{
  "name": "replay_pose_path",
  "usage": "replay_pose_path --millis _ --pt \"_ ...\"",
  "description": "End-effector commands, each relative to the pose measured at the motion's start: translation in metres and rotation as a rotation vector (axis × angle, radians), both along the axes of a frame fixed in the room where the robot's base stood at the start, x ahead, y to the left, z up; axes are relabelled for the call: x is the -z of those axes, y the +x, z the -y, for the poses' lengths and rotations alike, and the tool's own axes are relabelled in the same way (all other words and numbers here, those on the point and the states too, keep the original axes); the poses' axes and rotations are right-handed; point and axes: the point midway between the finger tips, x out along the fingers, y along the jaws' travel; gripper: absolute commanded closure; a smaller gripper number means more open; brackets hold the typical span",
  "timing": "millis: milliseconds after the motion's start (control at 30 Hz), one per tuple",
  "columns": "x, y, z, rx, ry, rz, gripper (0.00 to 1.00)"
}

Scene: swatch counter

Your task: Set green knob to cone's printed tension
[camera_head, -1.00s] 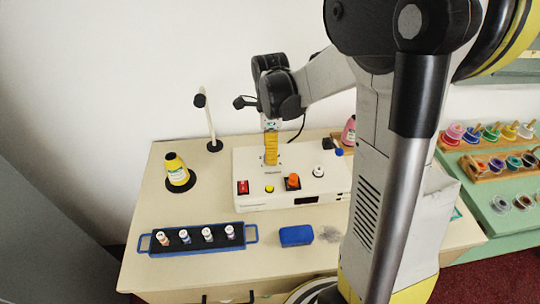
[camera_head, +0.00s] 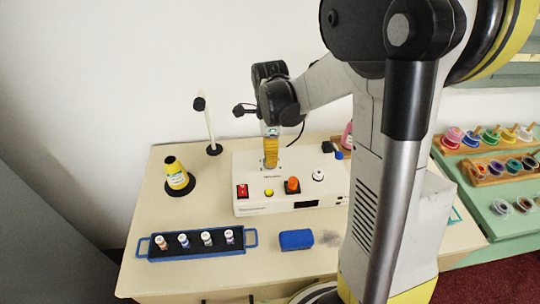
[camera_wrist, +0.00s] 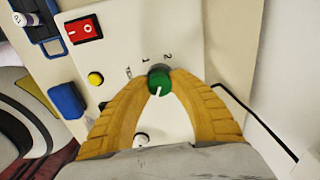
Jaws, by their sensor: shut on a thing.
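The green knob (camera_wrist: 159,82) sits on the white machine's panel in the wrist view, with a white pointer line and the printed marks 1 and 2 beside it. The pointer line runs toward the lower left of the picture. My gripper (camera_wrist: 160,76) has its yellow fingers shut around the knob. In the head view my gripper (camera_head: 270,165) reaches down onto the back of the white machine (camera_head: 250,208) and hides the knob. A yellow cone (camera_head: 176,172) with a pale label stands on a black round base at the left. Its print is too small to read.
The machine also has a red switch (camera_head: 242,191), a yellow button (camera_head: 268,192), an orange knob (camera_head: 292,185) and a white knob (camera_head: 318,174). A blue tray (camera_head: 200,252) of small spools and a blue block (camera_head: 296,239) lie in front. A thin post (camera_head: 210,130) stands behind.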

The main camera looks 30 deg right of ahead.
Motion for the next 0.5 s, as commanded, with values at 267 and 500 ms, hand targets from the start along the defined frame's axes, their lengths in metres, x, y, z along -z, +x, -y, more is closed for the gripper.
replay_pose_path --millis 267,500 --pt "-0.0005 0.0002 -0.0001 -0.186 -0.001 0.0 1.0" --pt "-0.0006 0.0002 -0.0002 -0.413 0.0 0.0 1.0"
